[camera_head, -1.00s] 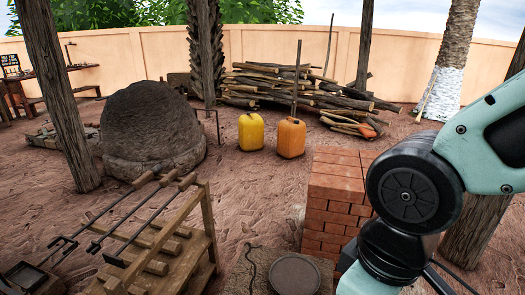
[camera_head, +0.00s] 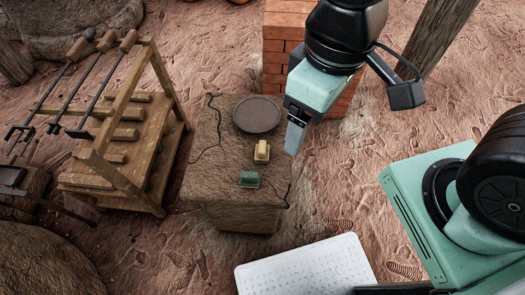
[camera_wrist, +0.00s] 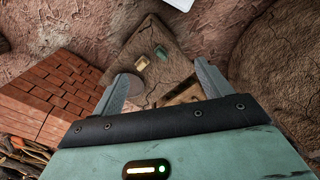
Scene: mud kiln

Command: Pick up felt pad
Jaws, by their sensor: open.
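A small green block (camera_head: 249,179), which looks like the felt pad, lies on top of the cracked clay block (camera_head: 222,190), near its front edge. It also shows in the wrist view (camera_wrist: 160,52), beyond my fingertips. A small cream and brown block (camera_head: 262,151) lies just behind it. A dark round disc (camera_head: 257,114) lies at the back of the same top. My gripper (camera_head: 296,140) is right of the clay block in the head view, apart from these things. In the wrist view its two fingers (camera_wrist: 164,84) are spread and nothing is between them.
A wooden rack (camera_head: 125,150) with long iron tools stands left of the clay block. A brick stack (camera_head: 276,45) stands behind it, close to my arm. A white perforated panel (camera_head: 305,268) is at the front. Bare earth lies to the right.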

